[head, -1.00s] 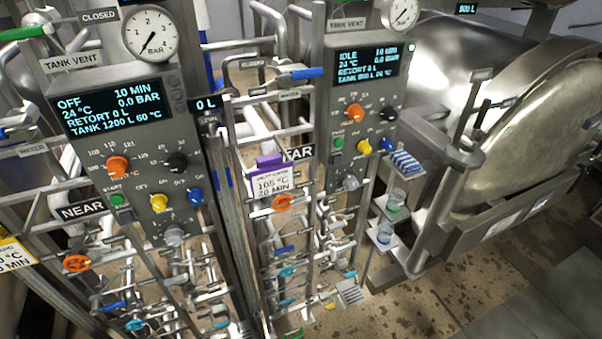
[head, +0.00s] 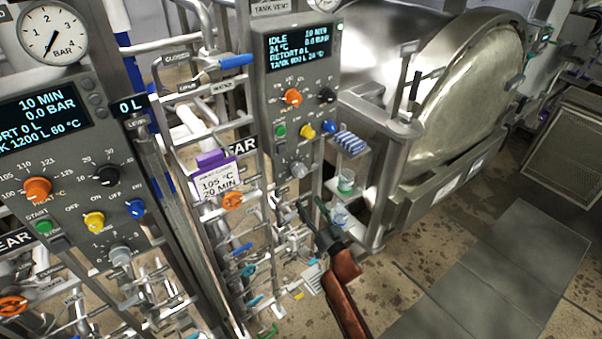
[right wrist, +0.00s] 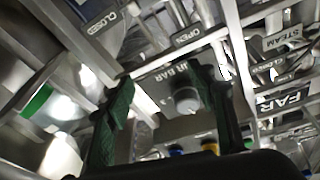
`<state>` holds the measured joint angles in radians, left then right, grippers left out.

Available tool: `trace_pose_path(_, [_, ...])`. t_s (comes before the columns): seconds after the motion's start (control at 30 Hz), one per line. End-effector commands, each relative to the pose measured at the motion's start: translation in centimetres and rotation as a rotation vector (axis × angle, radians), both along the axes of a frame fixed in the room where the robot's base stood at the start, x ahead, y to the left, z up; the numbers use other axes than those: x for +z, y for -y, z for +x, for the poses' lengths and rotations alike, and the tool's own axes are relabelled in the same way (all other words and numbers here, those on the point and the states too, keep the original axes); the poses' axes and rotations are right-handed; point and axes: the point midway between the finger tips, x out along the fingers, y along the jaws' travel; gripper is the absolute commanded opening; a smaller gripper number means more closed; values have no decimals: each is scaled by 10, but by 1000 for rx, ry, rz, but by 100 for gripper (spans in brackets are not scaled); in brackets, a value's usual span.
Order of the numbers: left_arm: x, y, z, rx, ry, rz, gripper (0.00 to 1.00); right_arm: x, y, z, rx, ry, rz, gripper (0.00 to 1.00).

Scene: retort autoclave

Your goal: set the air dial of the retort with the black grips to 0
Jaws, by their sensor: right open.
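The far retort's control panel (head: 272,130) is in the middle of the head view, with a grey air dial (head: 298,169) at its bottom. A dark grip (head: 415,86) shows by that retort's door. In the right wrist view the grey dial (right wrist: 187,100), beside lettering ending in BAR, appears between the fingers, nearer the right one. Its exact setting is too small to read. My right gripper (head: 313,212) is open and empty, below and right of the dial in the head view. Its dark green fingers (right wrist: 160,95) show in the wrist view. My left gripper is out of view.
Orange (head: 292,97), black (head: 327,95), yellow (head: 307,131) and blue (head: 329,126) knobs sit above the dial. A shelf with a striped blue item (head: 351,143) and jars (head: 346,181) stands right of the panel. Pipes and valves crowd below. A near panel (head: 70,170) is at left.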

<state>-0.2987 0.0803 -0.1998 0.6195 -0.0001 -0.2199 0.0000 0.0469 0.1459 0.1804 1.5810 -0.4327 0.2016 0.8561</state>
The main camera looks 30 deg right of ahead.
Motion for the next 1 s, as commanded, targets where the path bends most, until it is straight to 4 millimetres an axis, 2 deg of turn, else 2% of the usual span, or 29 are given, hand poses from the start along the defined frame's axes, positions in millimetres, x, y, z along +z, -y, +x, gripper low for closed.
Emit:
trace_pose_path(0.03, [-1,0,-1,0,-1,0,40,30,1,-1,7,56,1,51])
trace_pose_path(0.1, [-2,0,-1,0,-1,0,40,59,0,-3,18,109,6,51])
trace_pose_path(0.2, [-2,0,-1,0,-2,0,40,82,0,-5,26,150,7,51])
trace_pose_path(0.37, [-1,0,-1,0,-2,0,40,94,0,9,29,162,9,51])
trace_pose_path(0.7, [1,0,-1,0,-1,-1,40,111,1,56,28,158,9,51])
trace_pose_path(1.0, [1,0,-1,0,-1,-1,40,114,2,66,28,156,8,51])
